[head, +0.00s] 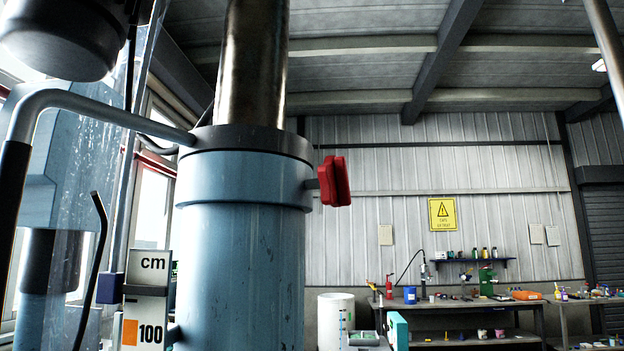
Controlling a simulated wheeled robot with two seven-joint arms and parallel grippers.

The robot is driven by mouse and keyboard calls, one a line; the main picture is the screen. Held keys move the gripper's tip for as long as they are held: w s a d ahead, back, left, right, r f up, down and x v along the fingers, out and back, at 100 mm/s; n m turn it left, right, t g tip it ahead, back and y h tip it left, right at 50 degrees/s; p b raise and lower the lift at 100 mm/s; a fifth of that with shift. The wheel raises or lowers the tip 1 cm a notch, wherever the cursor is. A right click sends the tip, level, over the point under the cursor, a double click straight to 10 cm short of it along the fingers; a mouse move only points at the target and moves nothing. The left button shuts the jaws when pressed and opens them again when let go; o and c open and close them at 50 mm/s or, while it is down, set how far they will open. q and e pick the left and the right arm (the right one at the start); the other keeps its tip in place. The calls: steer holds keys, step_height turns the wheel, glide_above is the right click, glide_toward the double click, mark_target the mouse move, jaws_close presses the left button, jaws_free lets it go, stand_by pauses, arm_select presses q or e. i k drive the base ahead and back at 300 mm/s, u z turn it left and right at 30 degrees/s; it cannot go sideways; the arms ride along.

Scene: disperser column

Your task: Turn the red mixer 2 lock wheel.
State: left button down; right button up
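The red lock wheel (334,181) sits on a short stub on the right side of the blue column (240,240), just below its dark top collar (246,141). It is seen nearly edge-on and nothing touches it. Neither of my grippers shows in the head view.
A bent grey handle (100,108) with a black grip reaches left from the collar. A height scale marked cm (150,300) stands at the column's lower left. A workbench (460,305) with several small items stands far back right. The space right of the wheel is clear.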

mark_target(333, 181)
steer(key=z, duration=0.2)
steer(key=k, duration=0.25)
steer(key=u, duration=0.95)
steer(key=i, duration=1.1)
steer(key=z, duration=0.55)
